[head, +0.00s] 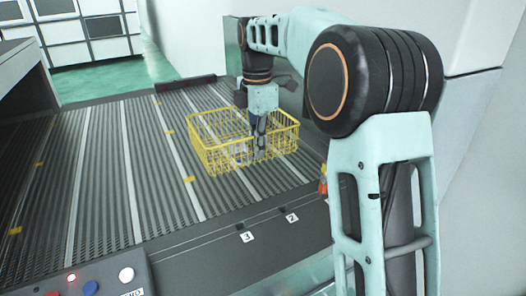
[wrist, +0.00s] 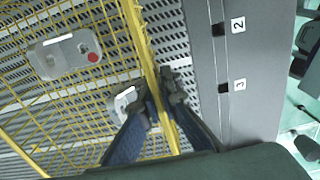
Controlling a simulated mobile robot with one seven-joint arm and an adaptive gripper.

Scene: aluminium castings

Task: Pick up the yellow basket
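The yellow wire basket (head: 205,160) stands upright on the ribbed roller conveyor, near its right front edge. In the wrist view its mesh (wrist: 75,110) fills the left half, and its thick top rim runs between my fingers. My gripper (head: 259,150) points down at the basket's near right side. In the wrist view both fingers of my gripper (wrist: 163,95) close in on the rim from either side, with hardly any gap showing. Grey metal castings show through the mesh; one has a red spot (wrist: 68,57), and another (wrist: 125,102) is partly hidden by a finger.
The conveyor (head: 100,170) has wide free room left of the basket. Its dark front edge carries number labels "2" (head: 291,217) and "3" (head: 247,237). A button panel (head: 100,282) is at the lower left. A pale wall (head: 200,35) rises behind.

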